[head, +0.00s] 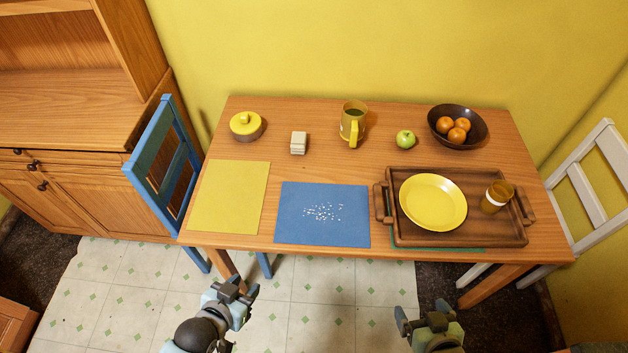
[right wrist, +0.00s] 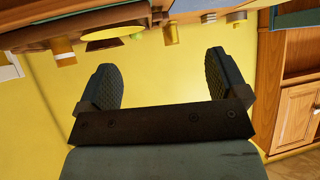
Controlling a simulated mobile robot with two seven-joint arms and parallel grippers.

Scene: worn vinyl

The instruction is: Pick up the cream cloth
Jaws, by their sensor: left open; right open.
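The cream cloth (head: 298,143) is a small folded block near the back of the wooden table, between the yellow-lidded pot and the yellow mug. My left gripper (head: 236,289) is open and empty, in front of the table's front edge over the floor. My right gripper (head: 430,312) is also open and empty in front of the table, further right. Its two fingers (right wrist: 172,82) show apart in the right wrist view, with nothing between them. Both grippers are well apart from the cloth.
On the table (head: 270,110) are a pot (head: 246,125), a mug (head: 352,124), an apple (head: 405,139), a fruit bowl (head: 474,139), a yellow mat (head: 228,197), a blue mat (head: 290,232) with white bits, and a tray (head: 385,218) with a plate (head: 433,202) and cup (head: 496,197). Chairs stand at both ends.

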